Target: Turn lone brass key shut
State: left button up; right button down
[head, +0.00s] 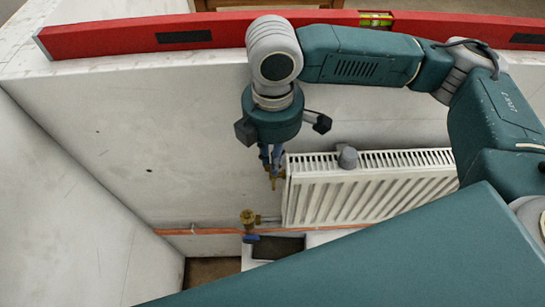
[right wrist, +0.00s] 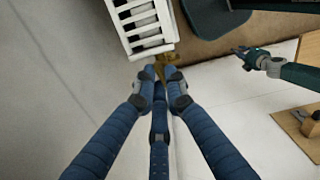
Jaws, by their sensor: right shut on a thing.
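A brass key (head: 274,177) sits at the upper left corner of the white radiator (head: 370,188). My right gripper (head: 271,158) reaches down from above and is shut on the key. In the right wrist view my right gripper's blue fingers (right wrist: 162,86) close around the brass key (right wrist: 161,66), beside the radiator end (right wrist: 142,28). The fingers hide much of the key, so its turn angle cannot be told. My left gripper (right wrist: 240,55) shows small at the right of the right wrist view, away from the radiator; its jaws are unclear.
A brass valve (head: 248,217) with a blue handle (head: 250,239) stands below, by the radiator's lower left. A copper pipe (head: 205,231) runs along the wall foot. A red spirit level (head: 130,37) lies on the wall top. A grey knob (head: 347,157) sits on the radiator.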

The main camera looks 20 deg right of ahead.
jog(key=shift+r+m, duration=0.1)
jog(key=shift+m, duration=1)
jog(key=shift+w, duration=0.1)
jog(key=c, duration=2.1)
grip_release()
notch_tip(320, 180, up, 12)
